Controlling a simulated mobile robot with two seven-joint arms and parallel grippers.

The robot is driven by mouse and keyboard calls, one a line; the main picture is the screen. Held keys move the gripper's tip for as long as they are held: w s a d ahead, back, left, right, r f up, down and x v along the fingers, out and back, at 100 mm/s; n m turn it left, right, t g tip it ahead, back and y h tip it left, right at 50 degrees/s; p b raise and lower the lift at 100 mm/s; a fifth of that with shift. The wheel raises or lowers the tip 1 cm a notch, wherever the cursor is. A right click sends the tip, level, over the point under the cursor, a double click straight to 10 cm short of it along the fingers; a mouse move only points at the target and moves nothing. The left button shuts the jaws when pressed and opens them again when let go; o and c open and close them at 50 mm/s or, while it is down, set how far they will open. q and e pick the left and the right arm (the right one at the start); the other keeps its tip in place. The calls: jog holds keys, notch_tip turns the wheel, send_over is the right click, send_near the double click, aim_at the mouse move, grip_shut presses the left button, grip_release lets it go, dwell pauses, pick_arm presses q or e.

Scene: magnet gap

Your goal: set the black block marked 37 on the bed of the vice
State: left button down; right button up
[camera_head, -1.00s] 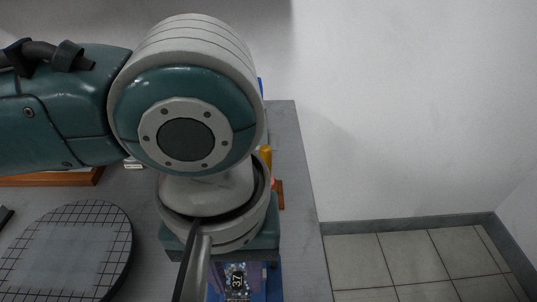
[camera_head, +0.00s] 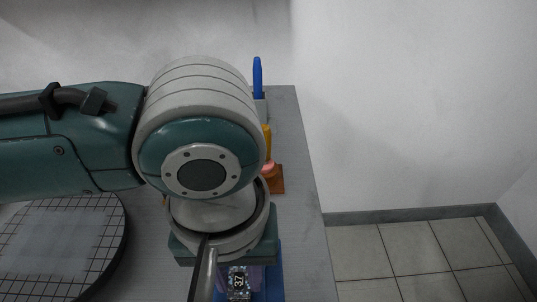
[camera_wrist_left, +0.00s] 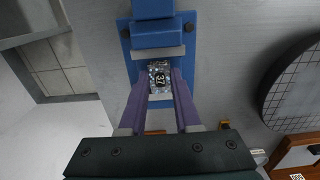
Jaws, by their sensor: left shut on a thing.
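The black block marked 37 (camera_wrist_left: 159,79) has a speckled dark face and a white-bordered label. It also shows in the head view (camera_head: 238,284) below my wrist. My left gripper (camera_wrist_left: 160,86), with purple fingers, is shut on it, one finger on each side. The blue vice (camera_wrist_left: 155,32) is around and under the block, with grey jaw plates at both ends of the gap. In the head view the vice (camera_head: 274,284) is partly hidden by my arm. I cannot tell whether the block touches the bed. My right gripper is not in view.
A round dark disc with a grid (camera_head: 108,262) lies to the left on the grey table (camera_head: 305,200). A blue-handled tool (camera_head: 257,75) and a brown block (camera_head: 277,180) stand behind my wrist. The table's right edge is close to the vice; floor lies beyond.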

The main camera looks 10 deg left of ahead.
pick_arm(q)
jog(key=shift+f, duration=0.2)
dwell(0.7)
jog(key=c, duration=0.5)
grip_release()
jog(key=shift+c, duration=0.2)
jog(key=c, duration=0.5)
jog(key=shift+r, duration=0.1)
notch_tip(320, 180, up, 4)
jog(key=p, duration=0.6)
jog(key=shift+r, duration=0.25)
jog(key=shift+f, duration=0.1)
